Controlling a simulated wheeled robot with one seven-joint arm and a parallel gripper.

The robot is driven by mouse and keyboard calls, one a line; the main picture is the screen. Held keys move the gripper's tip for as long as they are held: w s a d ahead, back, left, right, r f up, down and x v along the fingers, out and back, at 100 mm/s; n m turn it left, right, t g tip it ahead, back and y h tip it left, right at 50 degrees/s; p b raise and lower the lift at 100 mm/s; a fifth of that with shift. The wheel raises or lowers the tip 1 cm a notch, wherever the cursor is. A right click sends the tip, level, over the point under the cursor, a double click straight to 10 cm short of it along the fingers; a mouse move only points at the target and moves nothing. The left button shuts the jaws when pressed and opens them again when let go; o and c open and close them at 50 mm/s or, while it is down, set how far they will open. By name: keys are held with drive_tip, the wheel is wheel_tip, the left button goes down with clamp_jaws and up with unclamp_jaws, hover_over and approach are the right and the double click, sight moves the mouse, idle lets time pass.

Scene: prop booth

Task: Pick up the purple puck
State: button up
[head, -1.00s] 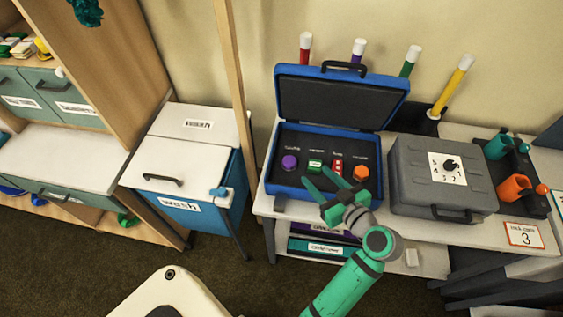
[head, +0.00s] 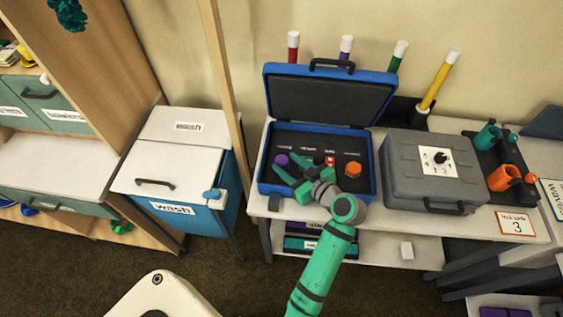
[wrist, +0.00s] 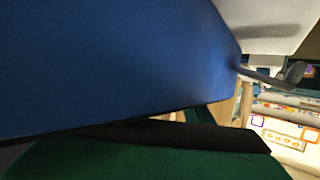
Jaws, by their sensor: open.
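The purple puck (head: 281,160) sits at the left of the dark insert in the open blue case (head: 262,186), in the head view. My gripper (head: 284,166) is open, with its two green fingers pointing left over the insert, at the puck's near right side. I cannot tell whether a finger touches the puck. In the wrist view a blue surface, likely the case, fills much of the picture, with a dark green finger (wrist: 150,160) below it. The puck cannot be made out there.
A red piece (head: 330,160) and an orange puck (head: 353,170) lie right of the purple one. The raised lid (head: 325,97) stands behind. A grey case (head: 430,165) is close on the right. A white and blue wash bin (head: 180,195) stands left, apart from the table.

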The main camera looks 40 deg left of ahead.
drive_tip(key=shift+w+a+f, duration=0.1)
drive_tip(key=shift+a+f, duration=0.45)
drive_tip(key=shift+a, duration=0.2)
drive_tip(key=shift+d+f, duration=0.1)
drive_tip(key=c, duration=0.8)
drive_tip(key=shift+c, duration=0.2)
